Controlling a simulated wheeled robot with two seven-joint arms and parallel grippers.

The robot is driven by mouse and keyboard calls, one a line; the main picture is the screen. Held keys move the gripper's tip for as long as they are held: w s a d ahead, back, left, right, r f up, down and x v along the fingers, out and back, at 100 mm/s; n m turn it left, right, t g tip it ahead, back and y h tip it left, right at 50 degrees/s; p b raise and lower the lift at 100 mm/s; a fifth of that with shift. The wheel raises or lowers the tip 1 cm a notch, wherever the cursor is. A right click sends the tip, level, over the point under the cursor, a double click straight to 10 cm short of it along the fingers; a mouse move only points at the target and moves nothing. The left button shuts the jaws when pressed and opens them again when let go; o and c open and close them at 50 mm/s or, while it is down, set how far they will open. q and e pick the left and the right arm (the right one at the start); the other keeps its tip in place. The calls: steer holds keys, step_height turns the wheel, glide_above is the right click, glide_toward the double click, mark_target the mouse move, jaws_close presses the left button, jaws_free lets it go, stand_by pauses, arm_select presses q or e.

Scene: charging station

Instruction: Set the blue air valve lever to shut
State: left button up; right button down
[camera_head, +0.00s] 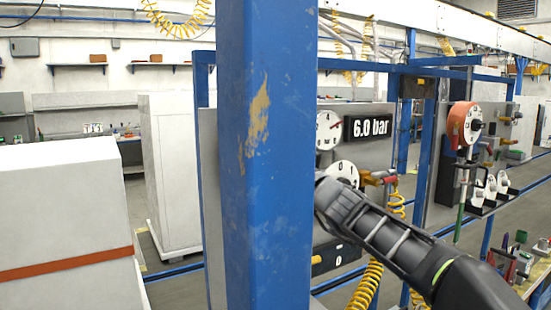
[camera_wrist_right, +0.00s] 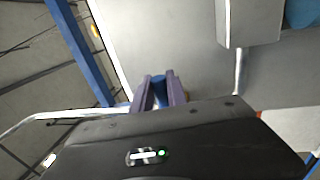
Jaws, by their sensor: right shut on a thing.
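In the right wrist view, my right gripper (camera_wrist_right: 160,77) has its two purple-grey fingers closed around a small blue piece, the blue air valve lever (camera_wrist_right: 159,90). Only a short part of the lever shows between the fingers; its angle cannot be read. In the head view, my right arm reaches in from the lower right to the grey panel (camera_head: 376,150). The blue post hides its fingers and the lever there. A round white dial marked 0 and 1 (camera_head: 343,171) is just above my right wrist. My left gripper is in neither view.
A thick blue post (camera_head: 266,200) stands close in front and blocks the panel's left part. The panel bears a 6.0 bar display (camera_head: 369,127), a gauge (camera_head: 327,131) and a brass valve with a red handle (camera_head: 384,178). A yellow coiled hose (camera_head: 368,285) hangs below my right arm.

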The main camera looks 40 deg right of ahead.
steer(key=shift+f, duration=0.1)
steer(key=c, duration=1.3)
jaws_free()
steer(key=d+b+v, duration=0.1)
steer(key=v, duration=0.6)
steer(key=shift+s+a, duration=0.4)
steer(key=shift+a, duration=0.1)
steer(key=shift+f, duration=0.1)
